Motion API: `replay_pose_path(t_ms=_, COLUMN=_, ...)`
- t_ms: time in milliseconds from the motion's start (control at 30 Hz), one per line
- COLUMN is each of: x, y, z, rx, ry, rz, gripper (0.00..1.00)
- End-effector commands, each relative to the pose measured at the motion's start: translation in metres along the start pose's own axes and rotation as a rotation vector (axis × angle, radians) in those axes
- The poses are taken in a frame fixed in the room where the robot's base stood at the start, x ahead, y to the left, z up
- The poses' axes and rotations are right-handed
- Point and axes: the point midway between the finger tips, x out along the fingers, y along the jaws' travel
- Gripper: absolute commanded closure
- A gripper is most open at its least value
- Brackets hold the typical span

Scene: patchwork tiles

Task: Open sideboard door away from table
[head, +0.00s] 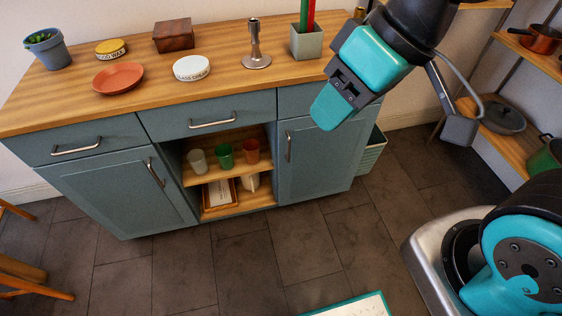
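The blue-grey sideboard (208,131) has a wooden top and stands against the wall. Its left door (115,195) and right door (312,160) both look shut. The left door has an upright bar handle (155,172) near its right edge. The right door has an upright bar handle (288,147) near its left edge. My gripper (328,112) is in front of the sideboard's right end, pointing down and left, apart from the right door's handle. It covers part of the right drawer front. Whether its fingers are apart is unclear from this side.
Wooden furniture legs (30,272) show at the left edge. An open middle shelf holds cups (224,155). A ribbed bin (371,152) is beside the sideboard's right end. Shelving (512,145) stands right. The floor in front is mostly clear.

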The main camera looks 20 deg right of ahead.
Motion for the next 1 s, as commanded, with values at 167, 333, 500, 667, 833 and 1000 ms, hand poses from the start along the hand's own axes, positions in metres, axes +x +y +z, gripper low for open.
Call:
replay_pose_path(t_ms=167, x=0.091, y=0.043, z=0.007, rx=0.027, ry=0.153, rz=0.038, gripper=0.63)
replay_pose_path(t_ms=333, x=0.15, y=0.078, z=0.007, rx=0.045, ry=0.299, rz=0.082, gripper=0.63)
replay_pose_path(t_ms=500, x=0.205, y=0.114, z=0.007, rx=0.057, ry=0.443, rz=0.131, gripper=0.63)
replay_pose_path(t_ms=667, x=0.254, y=0.148, z=0.011, rx=0.065, ry=0.576, rz=0.184, gripper=0.63)
replay_pose_path(t_ms=833, x=0.302, y=0.184, z=0.017, rx=0.065, ry=0.716, rz=0.247, gripper=0.63)
replay_pose_path(t_ms=1000, x=0.347, y=0.22, z=0.026, rx=0.06, ry=0.854, rz=0.313, gripper=0.63)
